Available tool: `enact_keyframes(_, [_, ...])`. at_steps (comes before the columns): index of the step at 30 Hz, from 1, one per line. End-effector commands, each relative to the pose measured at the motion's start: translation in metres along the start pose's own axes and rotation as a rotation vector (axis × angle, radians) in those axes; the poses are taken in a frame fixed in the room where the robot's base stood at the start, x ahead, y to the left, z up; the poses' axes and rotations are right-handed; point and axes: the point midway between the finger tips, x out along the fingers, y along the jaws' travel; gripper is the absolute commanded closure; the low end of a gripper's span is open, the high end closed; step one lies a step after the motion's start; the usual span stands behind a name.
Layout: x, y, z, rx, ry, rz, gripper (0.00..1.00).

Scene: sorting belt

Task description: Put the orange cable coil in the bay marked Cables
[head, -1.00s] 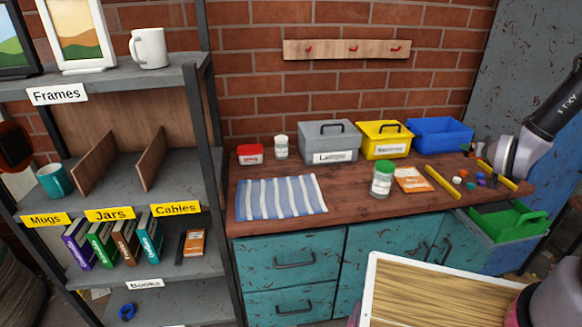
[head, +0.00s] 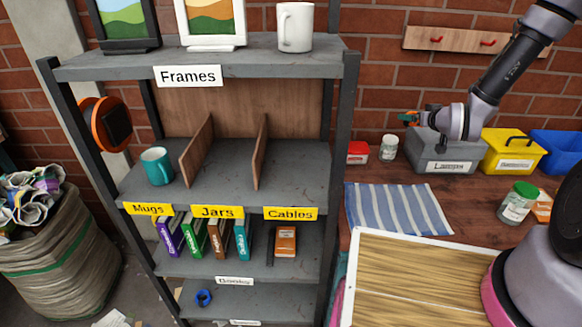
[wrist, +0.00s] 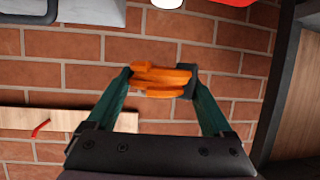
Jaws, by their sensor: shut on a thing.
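The orange cable coil (wrist: 158,80) is pinched between the two green fingers of my gripper (wrist: 160,84) in the wrist view. In the head view my gripper (head: 412,118) is at the left end of my arm, above the back of the workbench and right of the shelf unit. Little of the coil can be made out there. The Cables bay is the right compartment of the middle shelf, above the yellow Cables label (head: 290,213). It looks empty. A wooden divider (head: 261,152) bounds it on the left and a dark post on the right.
A teal mug (head: 157,166) stands in the Mugs bay; the Jars bay looks empty. Books (head: 194,237) fill part of the shelf below. A white mug (head: 295,27) and frames stand above. A grey Lamps box (head: 440,150) is under my arm. A striped cloth (head: 398,210) lies on the bench.

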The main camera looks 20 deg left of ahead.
Motion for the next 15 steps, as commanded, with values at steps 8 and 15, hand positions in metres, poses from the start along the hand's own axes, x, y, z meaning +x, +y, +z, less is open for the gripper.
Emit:
enact_keyframes(8, [0.001, -0.183, -0.003, -0.193, 0.001, -0.462, 0.78])
enact_keyframes(15, [-0.036, -0.308, 0.018, -0.339, 0.0, -0.816, 0.78])
